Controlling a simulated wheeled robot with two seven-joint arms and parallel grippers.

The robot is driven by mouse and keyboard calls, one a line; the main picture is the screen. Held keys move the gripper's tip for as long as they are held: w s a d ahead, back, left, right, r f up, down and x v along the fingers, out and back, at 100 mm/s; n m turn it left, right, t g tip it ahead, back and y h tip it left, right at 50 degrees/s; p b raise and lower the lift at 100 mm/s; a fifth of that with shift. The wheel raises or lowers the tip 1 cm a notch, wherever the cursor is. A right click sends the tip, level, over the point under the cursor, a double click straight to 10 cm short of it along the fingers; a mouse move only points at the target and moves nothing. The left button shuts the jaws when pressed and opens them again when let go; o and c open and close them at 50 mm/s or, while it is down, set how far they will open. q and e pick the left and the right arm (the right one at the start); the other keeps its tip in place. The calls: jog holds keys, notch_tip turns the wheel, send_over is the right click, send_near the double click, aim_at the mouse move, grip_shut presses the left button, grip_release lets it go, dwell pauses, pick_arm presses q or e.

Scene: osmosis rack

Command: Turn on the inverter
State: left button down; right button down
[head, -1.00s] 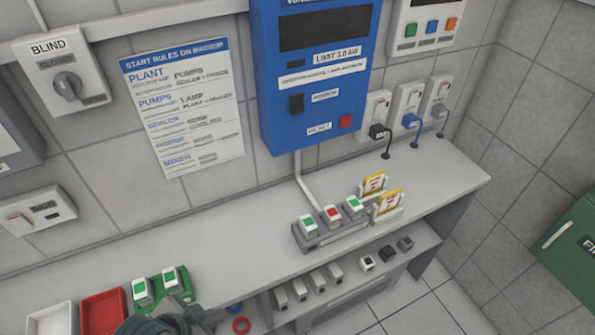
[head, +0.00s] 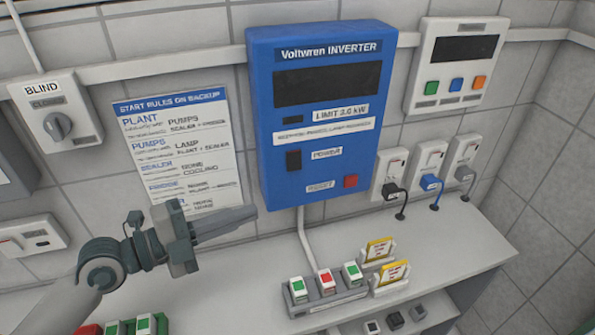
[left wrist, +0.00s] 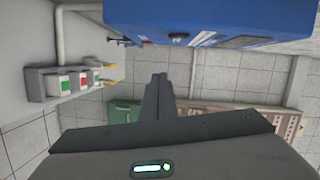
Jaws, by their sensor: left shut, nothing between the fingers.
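The blue Voltwren inverter (head: 322,110) hangs on the tiled wall, with a dark display (head: 327,84) that looks blank. Its black power switch (head: 293,160) is at the lower left beside the POWER label, and a red button (head: 351,181) is at the lower right. My left gripper (head: 255,212) is shut and empty, just left of and below the inverter's lower left corner, apart from it in the picture. My right gripper is out of view.
Below the inverter a shelf (head: 230,280) carries a grey holder with green and red blocks (head: 326,290) and yellow cards (head: 380,250). Right of it are plugged sockets (head: 430,170) and a panel with coloured buttons (head: 460,65). A rules sheet (head: 165,125) and BLIND switch (head: 57,125) are left.

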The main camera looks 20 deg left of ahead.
aim_at(294, 161)
pick_arm(q)
jog(key=shift+w+r+m+h, duration=0.15)
jog(key=shift+r+m, duration=0.05)
jog(key=shift+r, duration=0.35)
jog(key=shift+w+r+m+h, duration=0.15)
jog(key=shift+r+m, duration=0.05)
jog(key=shift+r, duration=0.35)
jog(key=shift+w+d, duration=0.1)
jog(key=shift+d, duration=0.05)
jog(key=w+d+p, duration=0.1)
jog(key=w+d, duration=0.3)
jog(key=w, duration=0.6)
jog(key=shift+w+f, duration=0.25)
jog(key=shift+f, duration=0.2)
jog(key=shift+d, duration=0.1)
